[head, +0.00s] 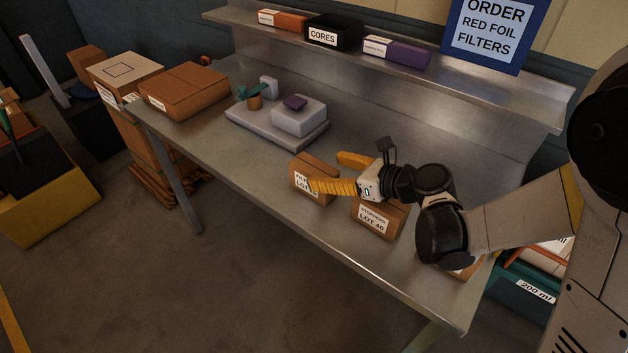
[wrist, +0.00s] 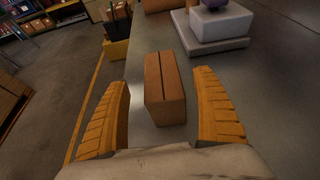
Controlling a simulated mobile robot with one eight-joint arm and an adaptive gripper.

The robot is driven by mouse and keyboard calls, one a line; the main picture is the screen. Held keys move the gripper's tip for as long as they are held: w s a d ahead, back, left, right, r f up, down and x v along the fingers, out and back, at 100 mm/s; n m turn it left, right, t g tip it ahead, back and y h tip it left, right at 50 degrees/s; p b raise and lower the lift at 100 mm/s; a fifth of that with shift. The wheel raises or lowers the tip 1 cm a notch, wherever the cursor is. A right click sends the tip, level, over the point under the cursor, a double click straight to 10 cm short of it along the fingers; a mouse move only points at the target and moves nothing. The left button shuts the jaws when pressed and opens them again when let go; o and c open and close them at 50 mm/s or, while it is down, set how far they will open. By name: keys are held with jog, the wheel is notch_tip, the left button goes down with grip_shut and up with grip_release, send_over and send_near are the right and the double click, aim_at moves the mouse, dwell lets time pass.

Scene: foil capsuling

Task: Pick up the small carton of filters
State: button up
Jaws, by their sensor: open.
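The small carton of filters (head: 303,176) is a brown box with a white label, partly hidden by a finger, on the steel table (head: 200,152) near its front edge. My gripper (head: 333,172) is open, its yellow fingers reaching over and beside this carton. In the wrist view the carton (wrist: 165,90) stands upright between my two open fingers (wrist: 168,98). There are visible gaps on both sides, and the carton's label is not seen there.
A second carton labelled LOT 40 (head: 378,218) stands close by, under my wrist. A grey machine (head: 285,125) stands behind to the left. A larger brown box (head: 184,90) is at the table's left end. A shelf (head: 470,88) with bins runs along the back.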

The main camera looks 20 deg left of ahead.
aim_at(316, 168)
jog(key=b+x, duration=0.1)
jog(key=x, duration=0.2)
jog(key=shift+w+f, duration=0.1)
jog(key=shift+f, duration=0.1)
jog(key=shift+w+a, duration=0.2)
jog(key=shift+a, duration=0.2)
jog(key=c, duration=1.4)
jog(key=shift+c, duration=0.2)
